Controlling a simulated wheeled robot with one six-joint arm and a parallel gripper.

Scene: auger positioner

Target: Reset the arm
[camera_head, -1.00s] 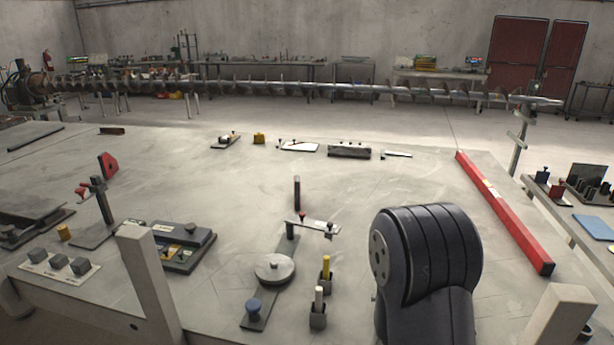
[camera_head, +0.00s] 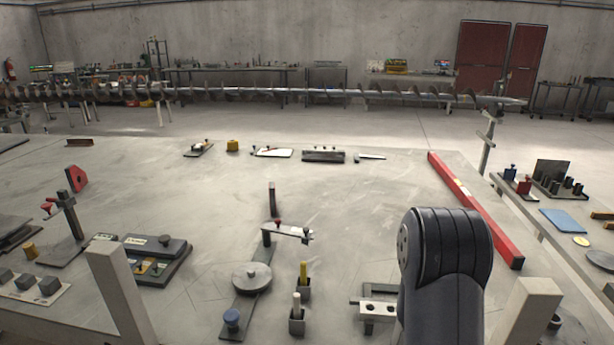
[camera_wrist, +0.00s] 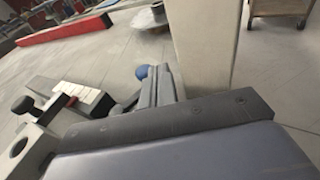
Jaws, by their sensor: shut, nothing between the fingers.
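My arm's dark rounded joint (camera_head: 445,250) stands at the front right of the head view, in front of the table. My gripper is outside the head view. In the wrist view my gripper (camera_wrist: 158,82) shows as two grey fingers close together beyond a dark bar with screws. It is shut and empty. A blue knob (camera_wrist: 142,71) appears just beyond the fingertips; I cannot tell whether they touch.
The broad grey table (camera_head: 350,210) is clear in its middle. A red bar (camera_head: 475,210) lies along its right side. A disc fixture (camera_head: 252,278), small holders (camera_head: 297,322) and a pale holed block (camera_head: 378,311) stand near the front. Pale posts (camera_head: 118,290) rise at the front edge.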

